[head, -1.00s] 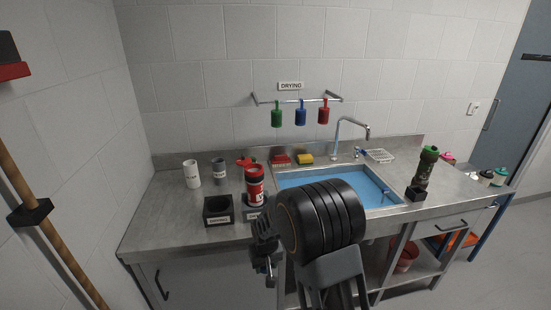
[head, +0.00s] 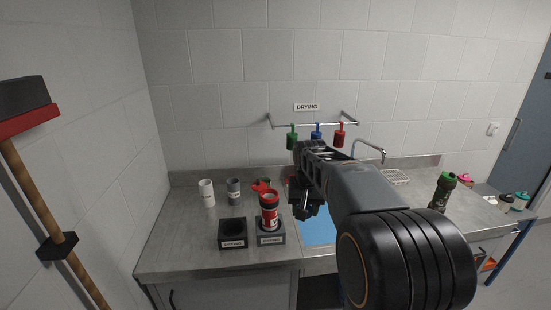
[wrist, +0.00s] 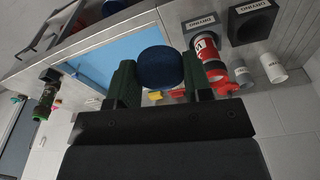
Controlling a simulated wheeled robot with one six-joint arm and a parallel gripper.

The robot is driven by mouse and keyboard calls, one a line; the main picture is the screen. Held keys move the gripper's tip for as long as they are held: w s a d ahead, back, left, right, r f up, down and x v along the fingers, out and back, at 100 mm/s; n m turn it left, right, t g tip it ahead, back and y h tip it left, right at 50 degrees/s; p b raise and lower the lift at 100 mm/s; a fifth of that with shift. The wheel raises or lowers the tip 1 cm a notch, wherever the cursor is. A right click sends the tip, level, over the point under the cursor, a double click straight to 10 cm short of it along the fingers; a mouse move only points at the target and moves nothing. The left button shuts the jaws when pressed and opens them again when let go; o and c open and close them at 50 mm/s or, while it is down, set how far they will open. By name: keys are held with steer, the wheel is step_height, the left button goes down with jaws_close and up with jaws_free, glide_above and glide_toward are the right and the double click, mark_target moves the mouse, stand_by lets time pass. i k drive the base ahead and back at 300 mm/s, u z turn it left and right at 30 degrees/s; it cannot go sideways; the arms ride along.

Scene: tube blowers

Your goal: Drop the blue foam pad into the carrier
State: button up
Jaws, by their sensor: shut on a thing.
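My gripper (wrist: 160,72) is shut on the blue foam pad (wrist: 159,67), a dark blue round disc between its two green fingers in the wrist view. In the head view my gripper (head: 307,208) is above the counter, right of the carrier; the pad cannot be made out there. The carrier (head: 269,214), a red and white cylinder with a dark rim, stands upright in a dark labelled block (head: 270,238). Its top faces up and looks open. In the wrist view the carrier (wrist: 207,48) lies to the right of the pad, apart from it.
A second dark labelled block (head: 232,240) stands empty left of the carrier. A white cylinder (head: 206,193), a grey cylinder (head: 234,190) and a red item (head: 261,187) stand behind. The blue sink basin (head: 318,232) is to the right. A green-topped bottle (head: 442,192) stands beyond it.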

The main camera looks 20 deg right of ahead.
mark_target(270, 222)
steer(key=i, duration=0.85)
steer(key=u, duration=0.05)
